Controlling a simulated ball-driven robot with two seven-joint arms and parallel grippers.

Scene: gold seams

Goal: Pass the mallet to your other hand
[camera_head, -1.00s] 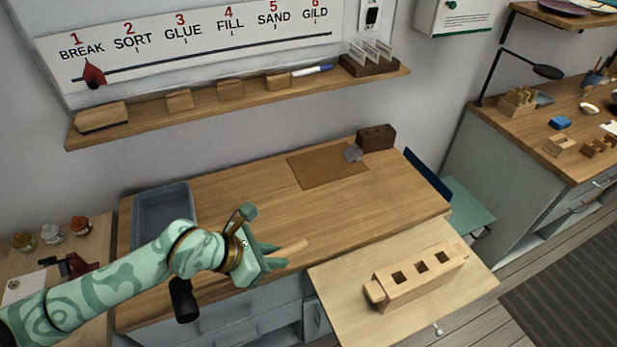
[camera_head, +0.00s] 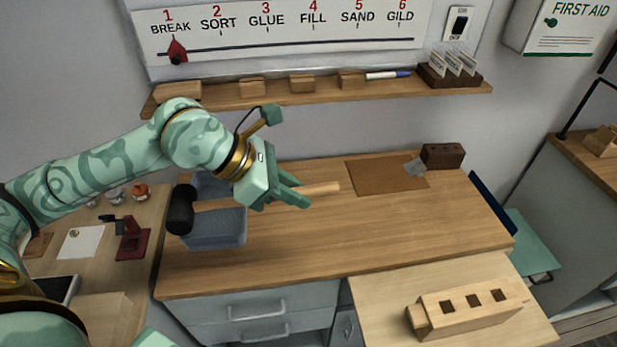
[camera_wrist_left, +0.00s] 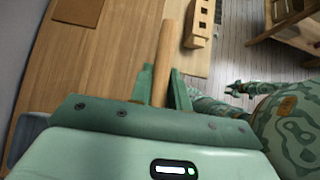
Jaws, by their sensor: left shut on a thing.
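The mallet has a black head (camera_head: 180,210) and a pale wooden handle (camera_head: 322,188). My left gripper (camera_head: 297,193) is shut on the handle and holds the mallet above the workbench and grey tray, head to the left. The handle's free end sticks out past the fingers to the right. In the left wrist view the handle (camera_wrist_left: 162,65) rises from between the fingers; the head is hidden there. My right gripper (camera_wrist_left: 240,88) shows small in the left wrist view, apart from the mallet; its jaws are too small to read.
The workbench (camera_head: 310,240) has a grey tray (camera_head: 225,228) at left, a brown mat (camera_head: 375,175) and a dark block (camera_head: 442,155) at back. A wooden block with square holes (camera_head: 470,308) lies on a pull-out board at front right. The bench middle is clear.

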